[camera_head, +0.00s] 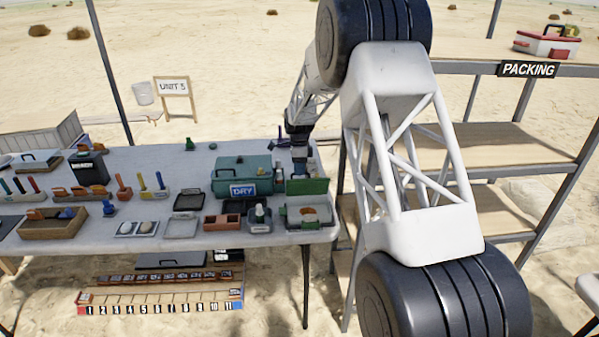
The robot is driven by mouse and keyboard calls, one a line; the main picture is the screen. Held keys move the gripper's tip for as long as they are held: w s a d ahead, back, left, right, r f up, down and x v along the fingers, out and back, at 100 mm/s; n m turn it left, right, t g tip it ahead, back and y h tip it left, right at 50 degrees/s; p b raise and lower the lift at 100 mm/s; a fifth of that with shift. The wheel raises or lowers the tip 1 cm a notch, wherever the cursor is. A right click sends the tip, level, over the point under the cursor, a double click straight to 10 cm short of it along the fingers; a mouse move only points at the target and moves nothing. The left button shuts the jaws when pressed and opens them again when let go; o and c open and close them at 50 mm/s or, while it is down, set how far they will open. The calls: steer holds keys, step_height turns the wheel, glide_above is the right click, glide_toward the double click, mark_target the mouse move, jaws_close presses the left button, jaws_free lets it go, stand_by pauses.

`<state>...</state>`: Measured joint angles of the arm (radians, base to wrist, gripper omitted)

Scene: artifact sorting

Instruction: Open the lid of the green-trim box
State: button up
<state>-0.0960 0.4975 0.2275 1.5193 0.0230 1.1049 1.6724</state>
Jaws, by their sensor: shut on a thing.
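The green-trim box (294,225) stands at the right front corner of the table, with a pale body and green edges. Its green lid (312,187) is raised along the back of the box, and a round orange-tan thing shows inside. My gripper (299,172) comes down from above to the lid's top edge and is shut on it. The fingertips are small and partly dark, so the exact contact is hard to see.
A green DRY box (241,172) stands just left of my gripper. Small trays, bottles and tools crowd the table's front and left. The back of the table (160,158) is mostly clear. A PACKING shelf (490,140) stands right.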

steer(key=shift+w+f+g, duration=0.25)
steer(key=shift+w+g, duration=0.4)
steer(key=shift+w, duration=0.25)
steer(key=shift+w+f+g, duration=0.25)
steer(key=shift+w+g, duration=0.35)
steer(key=shift+w, duration=0.3)
steer(key=shift+w+f+g, duration=0.25)
steer(key=shift+w+g, duration=0.4)
steer(key=shift+w, duration=0.25)
steer(key=o, duration=0.6)
steer(key=shift+w+r, duration=0.1)
steer(key=v, duration=0.7)
steer(key=shift+w+r, duration=0.15)
steer(key=shift+r, duration=0.1)
